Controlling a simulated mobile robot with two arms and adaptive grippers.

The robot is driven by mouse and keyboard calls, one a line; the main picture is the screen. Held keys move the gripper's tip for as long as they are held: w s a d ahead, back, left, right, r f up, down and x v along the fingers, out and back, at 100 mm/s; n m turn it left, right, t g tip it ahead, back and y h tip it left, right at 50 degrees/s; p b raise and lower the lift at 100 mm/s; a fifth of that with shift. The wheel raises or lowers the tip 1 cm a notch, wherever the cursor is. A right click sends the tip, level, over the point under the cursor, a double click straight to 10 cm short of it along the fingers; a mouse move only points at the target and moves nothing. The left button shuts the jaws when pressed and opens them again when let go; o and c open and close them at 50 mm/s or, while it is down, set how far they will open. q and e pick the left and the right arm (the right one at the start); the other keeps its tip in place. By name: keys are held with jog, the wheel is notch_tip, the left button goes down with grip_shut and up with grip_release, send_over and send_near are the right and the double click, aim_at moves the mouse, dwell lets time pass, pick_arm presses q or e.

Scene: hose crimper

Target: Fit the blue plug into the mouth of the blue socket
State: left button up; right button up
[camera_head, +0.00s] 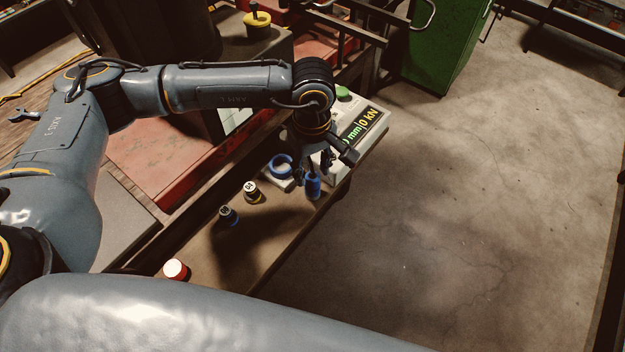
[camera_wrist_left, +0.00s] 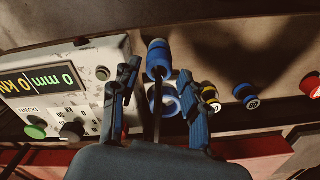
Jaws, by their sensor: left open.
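The blue plug (camera_head: 313,187) appears to be the blue cylinder standing near the bench's front edge, just below my left gripper (camera_head: 318,162). In the left wrist view the blue cylinder (camera_wrist_left: 158,62) shows beyond and between the fingertips of my left gripper (camera_wrist_left: 160,80). The gripper is open, and I cannot tell whether a finger touches the cylinder. The blue socket (camera_head: 281,167) appears to be the blue ring on a pale base, left of the cylinder. It also shows in the left wrist view (camera_wrist_left: 170,101), partly hidden by a dark gripper part. My right gripper is out of view.
A display box (camera_head: 366,128) reading mm and kN stands right behind the gripper. Two small labelled dark cylinders (camera_head: 252,191) (camera_head: 229,215) and a red-and-white one (camera_head: 176,269) stand along the bench (camera_head: 215,262). The floor at right is clear.

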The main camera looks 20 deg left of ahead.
pick_arm(q)
jog(key=shift+f+p, duration=0.35)
jog(key=shift+f, duration=1.2)
jog(key=shift+c, duration=0.5)
grip_shut()
jog(key=shift+r, duration=0.1)
